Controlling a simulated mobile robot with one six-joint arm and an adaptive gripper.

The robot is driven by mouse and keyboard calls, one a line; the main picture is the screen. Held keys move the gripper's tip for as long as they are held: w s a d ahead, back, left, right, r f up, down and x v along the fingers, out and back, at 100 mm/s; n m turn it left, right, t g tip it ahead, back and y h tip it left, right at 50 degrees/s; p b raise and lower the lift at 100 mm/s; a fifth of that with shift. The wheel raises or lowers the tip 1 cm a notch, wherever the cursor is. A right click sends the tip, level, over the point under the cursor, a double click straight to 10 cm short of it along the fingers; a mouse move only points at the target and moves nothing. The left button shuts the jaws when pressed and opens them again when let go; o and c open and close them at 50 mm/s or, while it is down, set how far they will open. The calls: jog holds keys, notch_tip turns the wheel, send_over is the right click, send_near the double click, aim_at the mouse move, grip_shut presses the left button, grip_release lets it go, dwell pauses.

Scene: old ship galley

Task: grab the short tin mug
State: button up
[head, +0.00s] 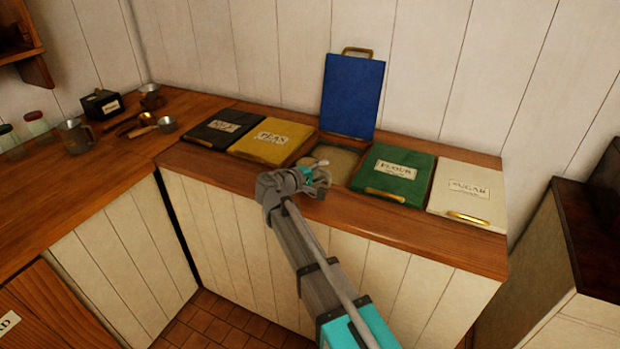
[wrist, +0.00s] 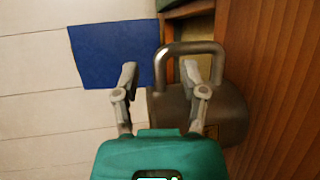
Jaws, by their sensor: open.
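In the wrist view a grey-brown metal mug (wrist: 228,108) with a squared handle (wrist: 188,48) lies close under my gripper (wrist: 158,74). The fingers are apart, one on each side of the handle's left bar. The right finger overlaps the handle's loop, and I cannot tell whether it touches. The teal gripper body hides part of the mug. In the head view my gripper (head: 318,176) is at the front edge of the open bin (head: 345,160). The mug there is small and mostly hidden by the gripper.
The blue lid (head: 352,95) stands raised behind the open bin. Closed black (head: 222,129), yellow (head: 270,141), green (head: 392,176) and white (head: 466,204) lids flank it.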

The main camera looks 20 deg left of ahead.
jog(key=shift+w+d, duration=0.15)
jog(key=shift+w, duration=0.1)
dwell(0.3)
grip_shut()
